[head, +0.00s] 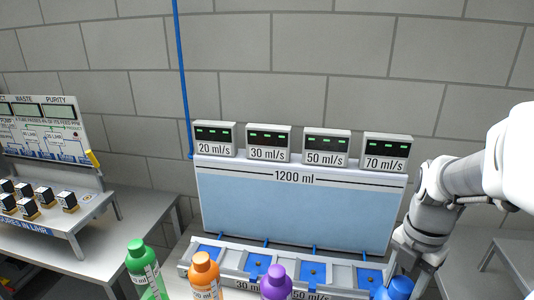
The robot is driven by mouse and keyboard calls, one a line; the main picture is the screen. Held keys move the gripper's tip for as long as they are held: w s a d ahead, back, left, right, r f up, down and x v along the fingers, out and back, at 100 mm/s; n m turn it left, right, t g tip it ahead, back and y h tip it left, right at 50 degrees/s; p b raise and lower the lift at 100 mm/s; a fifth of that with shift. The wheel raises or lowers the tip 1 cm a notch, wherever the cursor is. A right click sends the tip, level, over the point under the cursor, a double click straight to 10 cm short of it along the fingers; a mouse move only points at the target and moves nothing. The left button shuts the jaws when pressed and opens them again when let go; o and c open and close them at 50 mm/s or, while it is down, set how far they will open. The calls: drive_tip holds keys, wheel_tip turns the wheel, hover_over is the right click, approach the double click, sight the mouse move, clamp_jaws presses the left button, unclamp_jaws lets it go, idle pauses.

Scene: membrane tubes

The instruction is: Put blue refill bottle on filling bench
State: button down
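The blue refill bottle (398,288) shows only its cap and shoulder at the bottom edge, right of centre; the rest is cut off. The filling bench (295,213) stands in the middle, with a pale blue 1200 ml tank panel and a row of blue pads in front. My gripper (412,262) comes in from the right and points down, just above and beside the blue bottle's cap. Its fingers are mostly hidden, so I cannot tell whether they touch the bottle.
Green (140,259), orange (205,272) and purple (276,284) bottles stand along the bottom edge, in front of the bench. Several flow displays (268,143) top the panel. A side table (120,235) with a display board and small black-and-white blocks is at left. Another table (518,262) is at right.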

drive_tip(key=w+a+f, duration=0.3)
drive_tip(key=w+f, duration=0.5)
drive_tip(key=f, duration=0.1)
drive_tip(key=shift+a+f+p, duration=0.15)
drive_tip(key=shift+a+p, duration=0.15)
drive_tip(key=shift+w, duration=0.1)
drive_tip(key=shift+f, duration=0.2)
drive_tip(key=shift+c, duration=1.4)
unclamp_jaws()
drive_tip(key=shift+r, duration=0.1)
